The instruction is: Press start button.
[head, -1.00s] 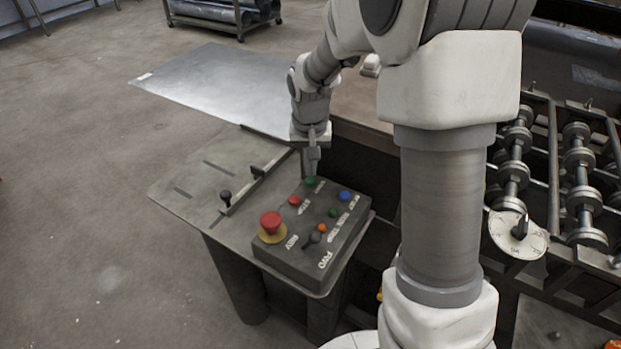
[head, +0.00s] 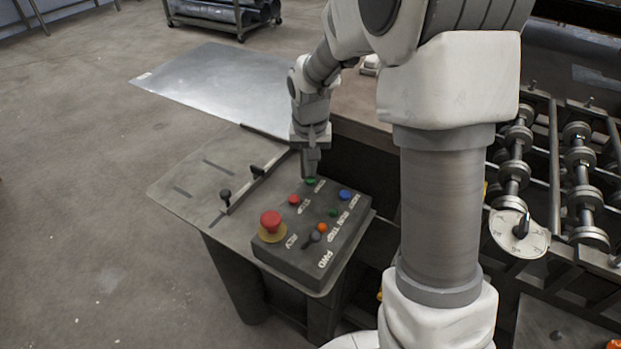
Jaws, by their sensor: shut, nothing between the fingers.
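The control box (head: 283,253) is a dark grey panel on the metal table. A green button (head: 311,182) sits at its far edge, with a label beside it too small to read surely. A second green button (head: 333,213) sits nearer the right side. My gripper (head: 309,175) is shut and empty, pointing down at the far green button. Its tips are right by that button and partly cover it; I cannot tell whether they touch.
A red mushroom button (head: 271,222), a small red button (head: 294,200), a blue button (head: 345,195), an orange button (head: 323,228) and a black lever (head: 314,237) share the panel. A metal sheet (head: 215,85) lies behind. Rollers (head: 515,165) stand at right.

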